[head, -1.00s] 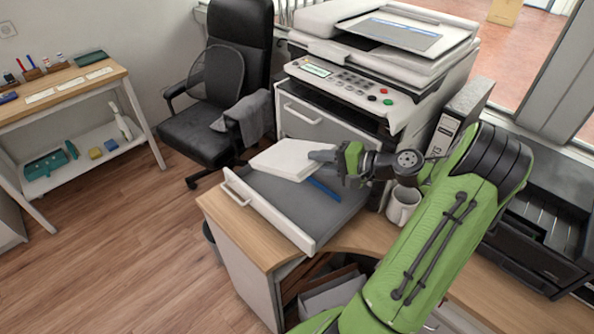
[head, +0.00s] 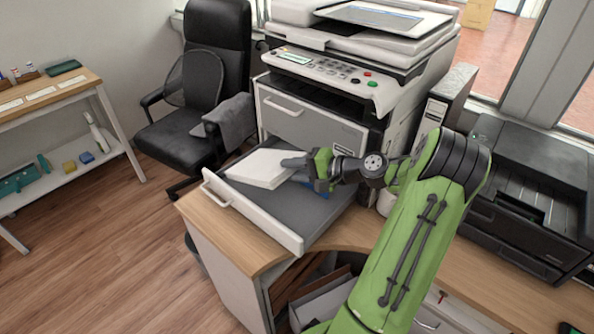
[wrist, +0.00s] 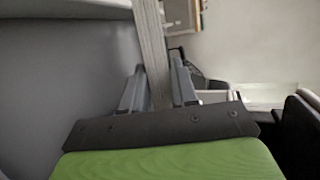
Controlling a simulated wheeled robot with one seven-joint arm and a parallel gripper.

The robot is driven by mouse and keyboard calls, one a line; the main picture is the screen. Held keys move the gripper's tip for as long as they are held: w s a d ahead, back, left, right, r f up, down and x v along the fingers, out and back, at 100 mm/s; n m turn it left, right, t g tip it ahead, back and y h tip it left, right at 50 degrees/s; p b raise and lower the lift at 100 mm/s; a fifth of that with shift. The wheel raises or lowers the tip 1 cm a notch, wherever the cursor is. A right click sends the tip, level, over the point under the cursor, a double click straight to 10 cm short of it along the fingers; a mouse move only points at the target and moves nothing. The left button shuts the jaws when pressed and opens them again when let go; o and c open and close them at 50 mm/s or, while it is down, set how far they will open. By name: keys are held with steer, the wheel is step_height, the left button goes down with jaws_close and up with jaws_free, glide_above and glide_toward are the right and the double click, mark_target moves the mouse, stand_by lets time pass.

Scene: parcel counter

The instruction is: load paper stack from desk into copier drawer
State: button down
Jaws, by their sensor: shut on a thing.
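The white paper stack (head: 262,169) is over the pulled-out grey copier drawer (head: 318,222), near its white front panel. My gripper (head: 296,163) is shut on the stack's right end. The wrist view shows the stack edge-on (wrist: 152,50) between my two fingers (wrist: 158,88). The stack looks low and nearly flat, but I cannot tell whether it touches the drawer floor. A blue piece in the drawer is mostly hidden behind my gripper. The copier (head: 330,72) stands behind the drawer.
A white mug (head: 386,203) is partly hidden by my arm. A binder (head: 438,112) stands right of the copier. A black printer (head: 535,190) is at the right. An office chair (head: 190,140) is behind left, and a side table (head: 45,98) is at far left.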

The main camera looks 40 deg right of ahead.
steer(key=shift+w+a+f+b, duration=0.1)
steer(key=shift+w+f+b, duration=0.25)
steer(key=shift+f, duration=0.4)
steer(key=shift+w+d+f+b, duration=0.1)
steer(key=shift+f+b, duration=0.3)
steer(key=shift+f, duration=0.4)
steer(key=shift+w+a+f+b, duration=0.1)
steer(key=shift+w+f+b, duration=0.25)
steer(key=shift+f, duration=0.4)
steer(key=shift+s, duration=0.1)
steer(key=c, duration=0.8)
jaws_free()
steer(key=shift+s, duration=0.15)
steer(key=shift+s+d+r+p, duration=0.15)
steer(key=shift+s+r+p, duration=0.35)
steer(key=shift+s, duration=0.55)
steer(key=shift+s+d+r+p, duration=0.15)
steer(key=shift+s+r+p, duration=0.3)
steer(key=shift+s, duration=0.55)
steer(key=shift+s+d+r+p, duration=0.15)
steer(key=shift+s+r+p, duration=0.35)
steer(key=shift+s, duration=0.55)
steer(key=shift+f, duration=0.1)
